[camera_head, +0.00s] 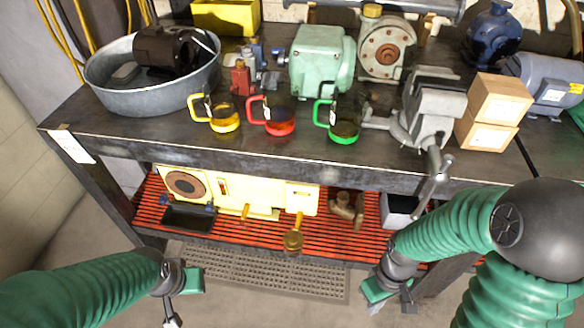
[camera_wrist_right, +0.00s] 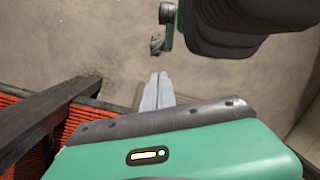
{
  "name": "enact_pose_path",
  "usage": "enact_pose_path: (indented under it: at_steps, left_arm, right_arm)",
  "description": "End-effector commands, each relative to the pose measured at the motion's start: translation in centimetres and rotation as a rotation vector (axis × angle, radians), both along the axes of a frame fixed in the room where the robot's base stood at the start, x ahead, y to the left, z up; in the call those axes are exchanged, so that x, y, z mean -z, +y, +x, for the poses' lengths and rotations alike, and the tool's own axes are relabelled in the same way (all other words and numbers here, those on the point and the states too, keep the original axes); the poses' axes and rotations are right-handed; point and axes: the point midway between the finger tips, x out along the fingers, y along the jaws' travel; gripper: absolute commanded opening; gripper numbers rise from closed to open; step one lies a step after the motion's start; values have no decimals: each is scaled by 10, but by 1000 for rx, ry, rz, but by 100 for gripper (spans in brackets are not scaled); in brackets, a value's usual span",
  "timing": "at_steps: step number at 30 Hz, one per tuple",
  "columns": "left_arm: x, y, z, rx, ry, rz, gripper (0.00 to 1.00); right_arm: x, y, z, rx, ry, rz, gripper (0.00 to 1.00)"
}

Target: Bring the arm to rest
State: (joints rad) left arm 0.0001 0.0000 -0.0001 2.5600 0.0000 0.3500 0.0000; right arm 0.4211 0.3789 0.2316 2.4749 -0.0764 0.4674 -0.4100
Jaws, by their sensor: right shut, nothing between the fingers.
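My right gripper (camera_head: 407,300) hangs in front of the bench's lower shelf, at the lower right in the head view. Its two grey fingers (camera_wrist_right: 157,91) are closed together and empty in the right wrist view, pointing at bare floor. My left gripper (camera_head: 171,312) hangs low at the left in the head view, over the floor and clear of the bench. I cannot tell whether its fingers are apart. It also shows, small, in the right wrist view (camera_wrist_right: 157,44). Neither gripper appears to touch anything.
The dark workbench (camera_head: 285,150) carries yellow, red and green tagged mugs, a metal tub (camera_head: 150,95), motors, a vise (camera_head: 432,105) and boxes (camera_head: 490,110). The red slatted shelf (camera_head: 350,240) below holds a cream machine and brass fittings. Floor before the bench is free.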

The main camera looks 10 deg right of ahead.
Motion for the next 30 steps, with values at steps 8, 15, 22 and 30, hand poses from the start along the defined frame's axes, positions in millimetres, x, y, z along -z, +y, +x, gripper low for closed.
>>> enact_pose_path:
  at_steps: [8,15,22,30]
  left_arm:
    - [0,0,0,0,0,0,32]
    - [-64,0,1,0,-1,0,32]
    - [-142,0,0,0,0,0,32]
    - [-195,0,1,0,0,0,32]
  right_arm:
    - [-72,28,58,242,-329,-86,0]
    - [-147,35,65,298,-375,-72,0]
    - [-225,35,64,295,-374,-72,0]
    - [-277,35,65,293,-373,-72,0]
